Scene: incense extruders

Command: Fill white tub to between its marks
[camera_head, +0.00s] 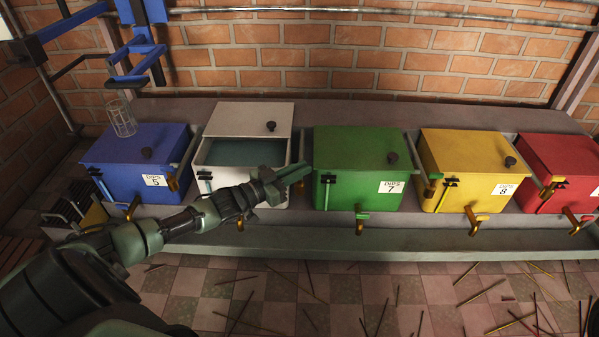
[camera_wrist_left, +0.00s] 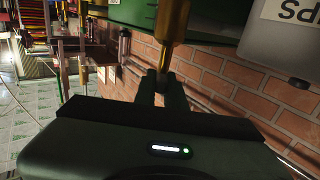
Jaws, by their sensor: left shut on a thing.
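The white tub (camera_head: 272,188) stands between the blue and green tubs. Its white lid (camera_head: 240,118) sits toward the back, and grey-blue liquid (camera_head: 240,153) shows in the opening. A narrow sight tube (camera_head: 205,184) with a dark bracket is on its front left; its level against any marks is too small to read. My left gripper (camera_head: 294,174) is at the tub's front right corner, near the green tub. In the left wrist view its fingers (camera_wrist_left: 157,88) are shut on a brass-coloured rod (camera_wrist_left: 173,22), seemingly a valve handle. My right gripper is not in view.
Blue (camera_head: 125,157), green (camera_head: 340,160), yellow (camera_head: 455,163) and red (camera_head: 560,165) tubs share the bench (camera_head: 400,240). Brass taps (camera_head: 362,219) stick out in front. Sticks litter the tiled floor.

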